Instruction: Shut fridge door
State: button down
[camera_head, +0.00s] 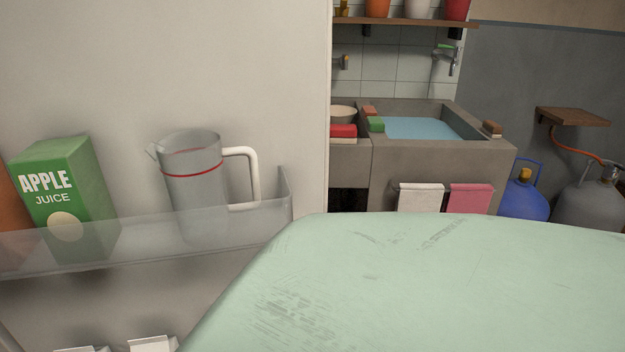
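The fridge door (235,65) stands open, with its pale inner face towards me, filling the left half of the head view. Its free-standing right edge is near the middle of the picture. A clear door shelf (150,243) holds a green apple juice carton (85,180) and a clear jug (190,185) with a red band and white handle. An orange item (12,215) is partly cut off at the left edge. The outside of the door and the fridge body are not identifiable here. My gripper is not in view.
A large, scratched pale green surface (430,285) fills the lower right close to me; I cannot tell what it belongs to. Beyond are a stone sink (440,160) with towels, a blue gas bottle (525,198), a grey one (590,205) and a small wooden shelf (572,116).

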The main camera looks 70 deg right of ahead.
aim_at(126, 76)
jog(key=k+l, duration=0.9)
jog(key=l, duration=0.25)
jog(key=k+l, duration=0.15)
jog(key=l, duration=0.2)
jog(key=k+l, duration=0.15)
jog(key=l, duration=0.25)
jog(key=k+l, duration=0.1)
jog(key=l, duration=0.3)
jog(key=k+l, duration=0.1)
jog(key=l, duration=0.3)
jog(key=k+l, duration=0.1)
jog(key=l, duration=0.3)
jog(key=i+l, duration=0.1)
jog(key=l, duration=0.6)
jog(key=i, duration=0.3)
